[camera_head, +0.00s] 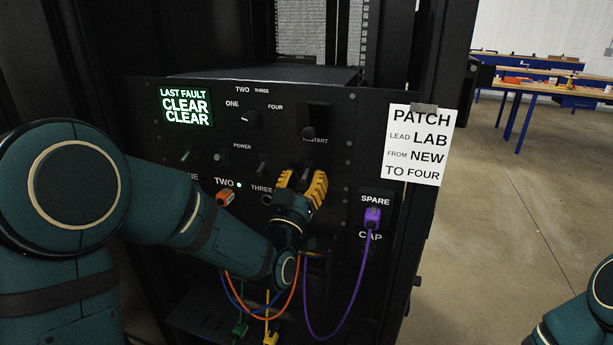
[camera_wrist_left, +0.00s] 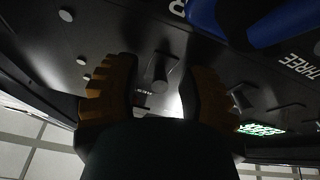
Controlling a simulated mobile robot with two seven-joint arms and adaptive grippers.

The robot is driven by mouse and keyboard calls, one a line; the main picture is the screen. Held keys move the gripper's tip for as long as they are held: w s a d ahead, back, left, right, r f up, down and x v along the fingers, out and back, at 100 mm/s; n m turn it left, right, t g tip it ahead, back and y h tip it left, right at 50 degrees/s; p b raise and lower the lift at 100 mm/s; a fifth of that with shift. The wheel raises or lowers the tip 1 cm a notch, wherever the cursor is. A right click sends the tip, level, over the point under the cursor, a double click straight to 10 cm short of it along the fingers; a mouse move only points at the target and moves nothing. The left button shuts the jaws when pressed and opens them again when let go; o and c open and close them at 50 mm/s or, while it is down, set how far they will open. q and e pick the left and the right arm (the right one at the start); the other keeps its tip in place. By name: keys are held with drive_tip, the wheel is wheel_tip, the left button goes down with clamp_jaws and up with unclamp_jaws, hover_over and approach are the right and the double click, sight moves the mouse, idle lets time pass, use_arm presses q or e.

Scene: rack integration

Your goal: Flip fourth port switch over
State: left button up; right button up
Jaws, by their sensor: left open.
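My left gripper (camera_head: 303,186) is in front of the black panel (camera_head: 145,120), below the RESTART label, with its yellow fingers apart. In the left wrist view the open fingers (camera_wrist_left: 160,95) stand on either side of a small dark switch (camera_wrist_left: 162,72); I cannot tell whether they touch it. This is the switch in the fourth column. It is hidden behind the gripper in the head view. The third switch (camera_head: 262,160) shows just left of the gripper and also in the left wrist view (camera_wrist_left: 240,98). My right gripper is out of view.
A fault display (camera_head: 186,106) reads CLEAR. A selector knob (camera_head: 252,119) sits near the panel top. An orange plug (camera_head: 226,197) is at TWO and a purple plug (camera_head: 373,216) at SPARE. Loose cables hang below. A paper note (camera_head: 417,145) is at the right.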

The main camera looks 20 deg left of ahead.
use_arm(q)
clamp_jaws()
